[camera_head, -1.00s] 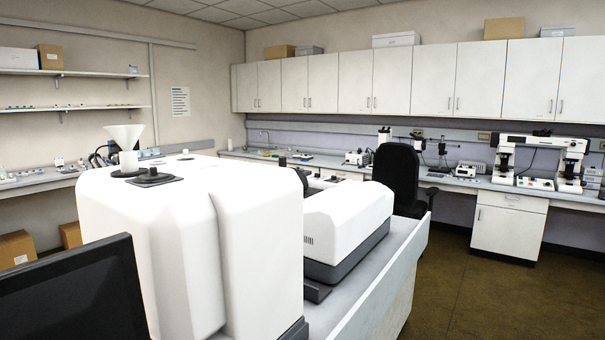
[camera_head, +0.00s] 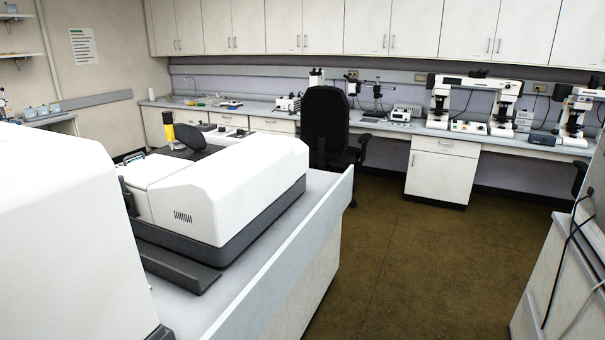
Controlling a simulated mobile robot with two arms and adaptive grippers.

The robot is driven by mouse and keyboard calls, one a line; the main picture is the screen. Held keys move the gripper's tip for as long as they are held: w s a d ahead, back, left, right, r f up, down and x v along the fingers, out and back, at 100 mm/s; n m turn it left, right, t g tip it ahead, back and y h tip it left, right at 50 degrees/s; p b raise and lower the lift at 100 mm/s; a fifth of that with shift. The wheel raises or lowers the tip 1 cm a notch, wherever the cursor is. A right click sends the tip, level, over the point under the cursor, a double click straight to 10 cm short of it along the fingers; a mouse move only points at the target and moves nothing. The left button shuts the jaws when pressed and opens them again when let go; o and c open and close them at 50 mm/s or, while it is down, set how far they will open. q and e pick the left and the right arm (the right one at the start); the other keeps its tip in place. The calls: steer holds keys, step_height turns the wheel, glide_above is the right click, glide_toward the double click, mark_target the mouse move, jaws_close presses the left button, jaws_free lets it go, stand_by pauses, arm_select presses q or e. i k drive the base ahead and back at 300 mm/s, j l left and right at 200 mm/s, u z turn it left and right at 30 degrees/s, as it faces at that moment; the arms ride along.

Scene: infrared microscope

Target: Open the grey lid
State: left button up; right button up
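I cannot make out a grey lid for certain. A large white instrument housing (camera_head: 65,240) fills the left edge. Beside it a lower white instrument unit (camera_head: 215,190) with a dark grey base sits on the bench. On its far side are a dark rounded part (camera_head: 187,138) and a yellow and black upright part (camera_head: 169,130); I cannot tell whether the dark part is a lid. Neither of my grippers is in view.
The instruments stand on a grey bench (camera_head: 285,250) with a raised edge. A black office chair (camera_head: 327,130) stands behind it. Brown floor (camera_head: 410,260) is clear to the right. A back counter carries microscopes (camera_head: 505,105). Cables hang from a cabinet (camera_head: 570,260) at the right edge.

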mark_target(204, 127)
steer(key=i+l+z, duration=0.25)
steer(key=i, duration=0.45)
steer(key=i+l+z, duration=0.3)
steer(key=i, duration=0.4)
steer(key=i+z, duration=0.25)
steer(key=i, duration=2.85)
steer(key=i+u, duration=0.25)
steer(key=i, duration=0.2)
steer(key=i+u, duration=0.25)
steer(key=i, duration=0.2)
steer(key=i+l+u, duration=0.25)
steer(key=i, duration=0.2)
steer(key=i+l+u, duration=0.25)
steer(key=i, duration=0.15)
